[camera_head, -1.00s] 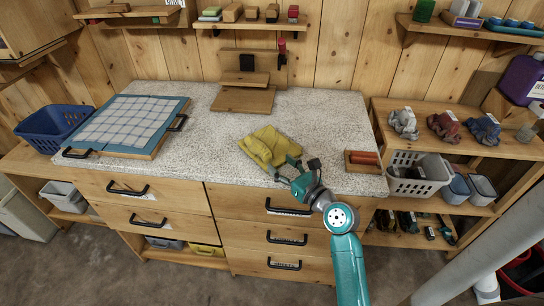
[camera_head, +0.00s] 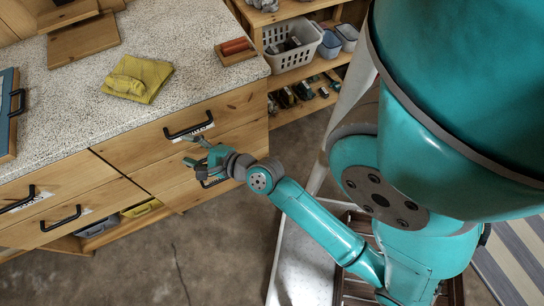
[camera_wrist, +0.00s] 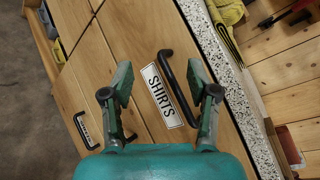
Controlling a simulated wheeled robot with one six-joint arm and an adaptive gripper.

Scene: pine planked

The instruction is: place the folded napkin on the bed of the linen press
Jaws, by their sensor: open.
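The yellow folded napkin (camera_head: 138,78) lies on the speckled countertop near its front edge, with one part folded over the top. A corner of it shows at the top of the wrist view (camera_wrist: 228,10). What looks like the linen press, a wooden stand with a flat lower board (camera_head: 84,41), is behind the napkin to the left; its upper part is cut off. My gripper (camera_head: 194,160) is open and empty, in front of the drawers and below the countertop, apart from the napkin. In the wrist view its spread fingers (camera_wrist: 160,78) face a drawer labelled SHIRTS.
Black drawer handles (camera_head: 188,131) stick out near my gripper. A wooden tray with red rolls (camera_head: 236,50) sits at the counter's right end. A shelf with a grey basket (camera_head: 292,42) stands right.

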